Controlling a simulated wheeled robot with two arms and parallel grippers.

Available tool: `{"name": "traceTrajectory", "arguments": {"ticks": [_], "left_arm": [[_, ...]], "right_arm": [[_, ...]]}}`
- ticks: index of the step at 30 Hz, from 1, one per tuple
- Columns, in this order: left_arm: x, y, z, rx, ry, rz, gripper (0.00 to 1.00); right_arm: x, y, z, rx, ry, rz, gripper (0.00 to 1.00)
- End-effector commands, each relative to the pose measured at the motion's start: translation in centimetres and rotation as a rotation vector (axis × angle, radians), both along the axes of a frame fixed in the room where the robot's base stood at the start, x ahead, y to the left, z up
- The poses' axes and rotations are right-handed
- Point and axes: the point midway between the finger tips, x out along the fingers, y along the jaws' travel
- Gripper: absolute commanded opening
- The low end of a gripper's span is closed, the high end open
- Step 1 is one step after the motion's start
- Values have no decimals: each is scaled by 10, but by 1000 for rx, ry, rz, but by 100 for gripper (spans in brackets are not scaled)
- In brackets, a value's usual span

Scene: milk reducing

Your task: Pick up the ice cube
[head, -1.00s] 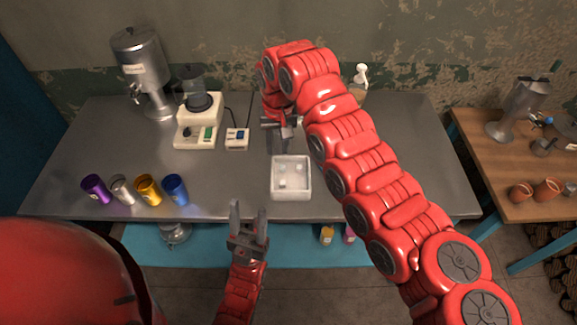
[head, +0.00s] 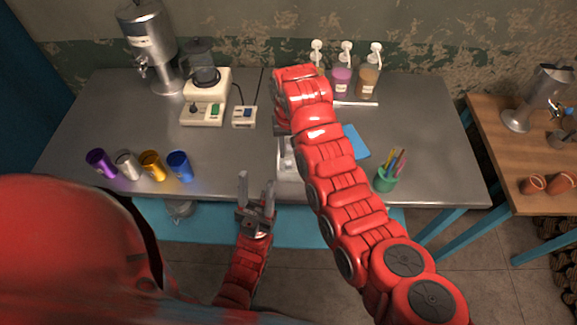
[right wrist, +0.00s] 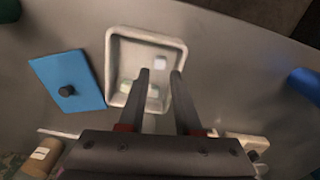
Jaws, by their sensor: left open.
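A white square tray (head: 284,183) stands on the metal table, partly covered by my right arm in the head view. My left gripper (head: 257,184) is open and empty in front of the table edge.
Purple (head: 101,163), silver (head: 128,165), gold (head: 152,165) and blue (head: 180,165) cups stand left of the tray. A blender (head: 204,95) and switch box (head: 244,117) stand behind.

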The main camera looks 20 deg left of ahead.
Motion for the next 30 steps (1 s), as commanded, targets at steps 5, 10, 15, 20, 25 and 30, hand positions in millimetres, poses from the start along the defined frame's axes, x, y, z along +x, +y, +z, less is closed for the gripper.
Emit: {"name": "traceTrajectory", "arguments": {"ticks": [5,10,15,20,25,30], "left_arm": [[0,0,-2,0,0,0,50],[0,0,15,0,-1,0,50],[0,0,28,0,0,0,50],[0,0,29,0,0,0,50],[0,0,28,0,0,0,50],[0,0,28,0,0,0,50]], "right_arm": [[0,0,-8,0,0,1,32],[-3,0,-20,-4,6,2,32],[-2,0,-45,-3,2,1,32],[-1,1,-57,1,-2,0,32],[-1,1,-58,1,-3,1,31],[-1,1,-58,1,-2,1,0]]}}
